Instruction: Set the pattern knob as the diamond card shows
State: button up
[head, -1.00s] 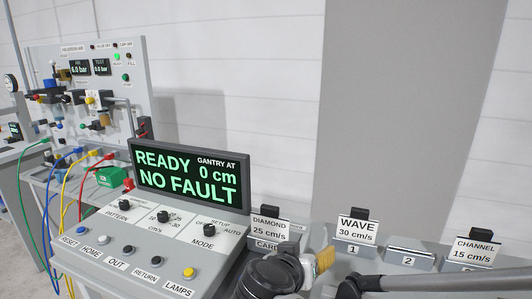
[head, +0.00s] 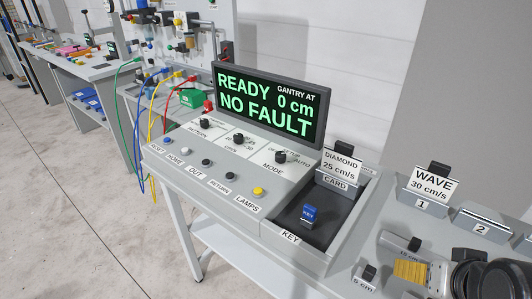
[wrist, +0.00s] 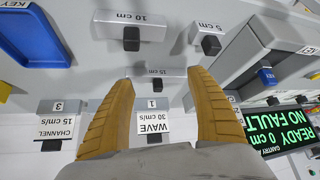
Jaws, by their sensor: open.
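The pattern knob (head: 205,124) is the leftmost black knob on the console's sloped panel; its pointer and labels are too small to read. The diamond card (head: 341,163) reads "DIAMOND 25 cm/s" and stands in the CARD holder right of the display; no knob setting can be made out on it. My gripper (wrist: 160,76) is open and empty, its two yellow-brown fingers wide apart in the wrist view. In the head view one yellow finger shows at the lower right, right of the console and apart from the knob.
The display (head: 270,105) reads READY, 0 cm, NO FAULT. Speed (head: 237,138) and mode (head: 280,157) knobs and several buttons share the panel. A blue key (head: 309,214) sits in the console's tray. The wave card (head: 432,185) and 5 cm (wrist: 211,45), 10 cm (wrist: 131,37) blocks are near my gripper.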

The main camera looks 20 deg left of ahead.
aim_at(204, 123)
jog(key=j+u, duration=0.15)
jog(key=u, duration=1.2)
